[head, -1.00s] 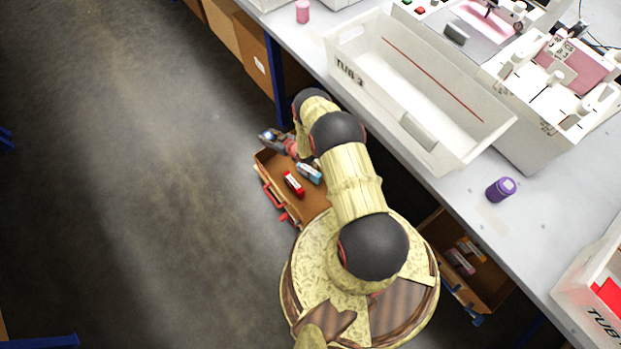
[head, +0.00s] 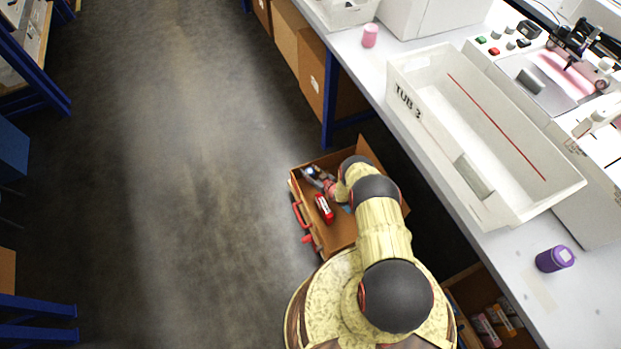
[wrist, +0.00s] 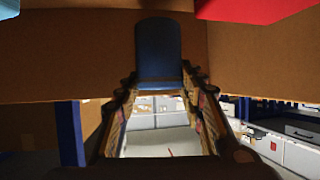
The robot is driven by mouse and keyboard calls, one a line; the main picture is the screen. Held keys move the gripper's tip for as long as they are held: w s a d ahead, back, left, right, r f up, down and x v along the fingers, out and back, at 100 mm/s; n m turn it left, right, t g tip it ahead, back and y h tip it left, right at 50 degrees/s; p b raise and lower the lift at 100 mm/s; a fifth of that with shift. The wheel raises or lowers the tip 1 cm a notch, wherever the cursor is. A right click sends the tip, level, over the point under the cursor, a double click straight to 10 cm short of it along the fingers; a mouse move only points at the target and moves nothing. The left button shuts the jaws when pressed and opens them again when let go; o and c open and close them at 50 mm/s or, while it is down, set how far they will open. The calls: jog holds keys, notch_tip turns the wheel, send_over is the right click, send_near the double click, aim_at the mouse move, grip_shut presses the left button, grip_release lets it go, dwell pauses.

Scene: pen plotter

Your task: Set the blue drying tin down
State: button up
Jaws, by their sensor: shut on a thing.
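My gripper (head: 320,178) is over the far end of an open brown drawer (head: 341,236) with red handles. It is shut on the blue drying tin (wrist: 158,50), which shows between the fingers in the wrist view. In the head view only a small bluish end of the tin (head: 309,171) shows at the fingertips. I cannot tell whether the tin touches the drawer floor. A red tin (head: 324,208) lies in the drawer close to my gripper. A light blue tin (head: 347,209) beside it is mostly hidden by my arm.
The drawer's brown walls stand close around my gripper. The white worktop overhangs to the right, with the tub marked TUB 3 (head: 466,178), a purple jar (head: 555,259) and a pink jar (head: 370,36). A blue table leg (head: 327,112) stands behind the drawer. Floor to the left is clear.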

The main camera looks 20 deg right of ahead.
notch_tip(320, 180, down, 4)
jog(key=shift+f+b, duration=0.1)
jog(key=shift+b, duration=0.85)
jog(key=o, duration=1.2)
